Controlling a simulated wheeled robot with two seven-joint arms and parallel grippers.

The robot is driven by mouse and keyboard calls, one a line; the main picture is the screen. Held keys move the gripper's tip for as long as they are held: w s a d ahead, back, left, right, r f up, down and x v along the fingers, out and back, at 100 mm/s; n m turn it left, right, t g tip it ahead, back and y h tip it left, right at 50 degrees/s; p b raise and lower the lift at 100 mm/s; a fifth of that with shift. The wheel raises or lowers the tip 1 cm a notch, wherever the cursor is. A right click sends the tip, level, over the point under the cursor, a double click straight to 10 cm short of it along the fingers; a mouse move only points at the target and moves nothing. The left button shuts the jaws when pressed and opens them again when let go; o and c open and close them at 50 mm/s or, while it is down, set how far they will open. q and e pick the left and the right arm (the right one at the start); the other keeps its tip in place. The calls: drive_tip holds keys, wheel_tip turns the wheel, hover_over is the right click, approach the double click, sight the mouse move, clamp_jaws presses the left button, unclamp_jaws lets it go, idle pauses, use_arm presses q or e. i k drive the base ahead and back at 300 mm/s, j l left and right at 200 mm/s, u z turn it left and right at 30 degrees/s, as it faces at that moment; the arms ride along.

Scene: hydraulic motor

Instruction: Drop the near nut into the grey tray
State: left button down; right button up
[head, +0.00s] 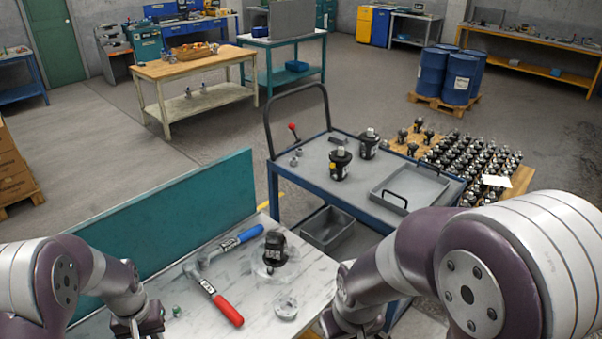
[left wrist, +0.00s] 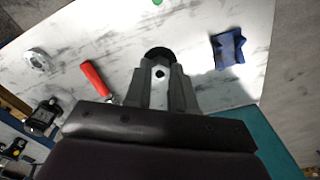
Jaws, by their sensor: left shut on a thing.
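My left gripper (left wrist: 160,78) is shut on a small dark rounded piece (left wrist: 159,54), likely the near nut, over the white marbled table. In the head view, my left gripper's body (head: 138,326) is at the bottom edge; its fingertips and the held piece cannot be made out. A shallow grey tray (head: 376,196) with black handles lies on the blue cart's top, at its right side.
On the table (head: 235,292) lie a red-handled tool (head: 228,310), a blue-handled tool (head: 240,238), a black motor part (head: 274,250) and a metal ring (head: 286,307). A teal panel (head: 170,225) edges the table. A deeper grey bin (head: 328,245) sits low on the cart (head: 320,190).

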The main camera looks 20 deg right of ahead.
sight(408, 191)
drive_tip(key=i+l, duration=0.25)
drive_tip(key=l, duration=0.4)
drive_tip(key=i+l, duration=0.25)
drive_tip(key=l, duration=0.45)
drive_tip(key=i+l, duration=0.25)
drive_tip(key=l, duration=0.4)
drive_tip(key=i+l, duration=0.25)
drive_tip(key=l, duration=0.4)
drive_tip(key=i+l, duration=0.2)
drive_tip(key=l, duration=0.45)
drive_tip(key=i+l, duration=0.25)
drive_tip(key=l, duration=0.45)
drive_tip(key=i+l, duration=0.25)
drive_tip(key=l, duration=0.4)
drive_tip(key=i+l, duration=0.25)
drive_tip(key=l, duration=0.4)
